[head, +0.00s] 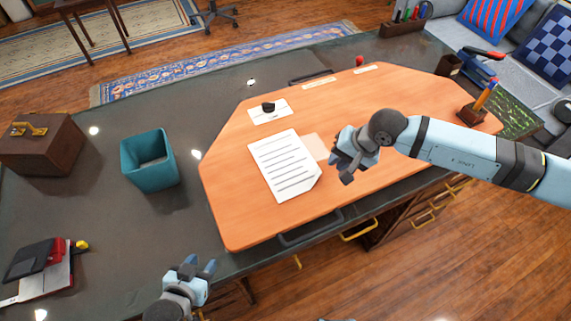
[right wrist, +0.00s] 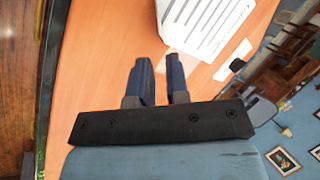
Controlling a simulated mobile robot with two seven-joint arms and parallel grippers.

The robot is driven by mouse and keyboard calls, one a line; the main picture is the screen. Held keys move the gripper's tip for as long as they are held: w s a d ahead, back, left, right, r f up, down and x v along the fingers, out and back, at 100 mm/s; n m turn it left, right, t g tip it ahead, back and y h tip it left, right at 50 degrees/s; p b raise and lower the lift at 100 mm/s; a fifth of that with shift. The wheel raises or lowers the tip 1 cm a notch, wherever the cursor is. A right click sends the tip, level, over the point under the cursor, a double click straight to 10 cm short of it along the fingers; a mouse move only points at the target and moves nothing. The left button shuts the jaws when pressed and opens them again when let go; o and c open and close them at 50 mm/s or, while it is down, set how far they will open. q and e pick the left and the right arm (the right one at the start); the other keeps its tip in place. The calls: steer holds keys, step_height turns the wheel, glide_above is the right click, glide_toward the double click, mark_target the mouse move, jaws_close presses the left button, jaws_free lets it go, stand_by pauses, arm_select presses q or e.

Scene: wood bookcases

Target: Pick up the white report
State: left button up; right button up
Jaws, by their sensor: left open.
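The white report (head: 285,165), a sheet with dark printed lines, lies flat on the orange desk mat (head: 235,225) in the head view. It also shows at the top of the right wrist view (right wrist: 207,28), beyond the fingertips. My right gripper (head: 338,170) is just right of the report, over the mat and apart from it. Its two fingers (right wrist: 160,62) stand apart with nothing between them. My left gripper (head: 199,266) is open and empty near the desk's front edge, below and left of the report.
A teal bin (head: 149,162), a brown box (head: 40,145) and a dark stapler-like item with red (head: 40,262) stand left on the dark desk. A small card with a black object (head: 268,109) lies behind the report. A pen holder (head: 474,111) stands at right.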

mark_target(321, 172)
arm_select(q)
step_height(321, 172, down, 2)
steer(key=shift+f+b, duration=0.1)
steer(key=shift+b, duration=0.65)
arm_select(e)
steer(key=x, duration=0.7)
steer(key=shift+w+a+f, duration=0.1)
steer(key=shift+a+f, duration=0.05)
steer(key=shift+f, duration=0.15)
steer(key=shift+c, duration=0.2)
jaws_close()
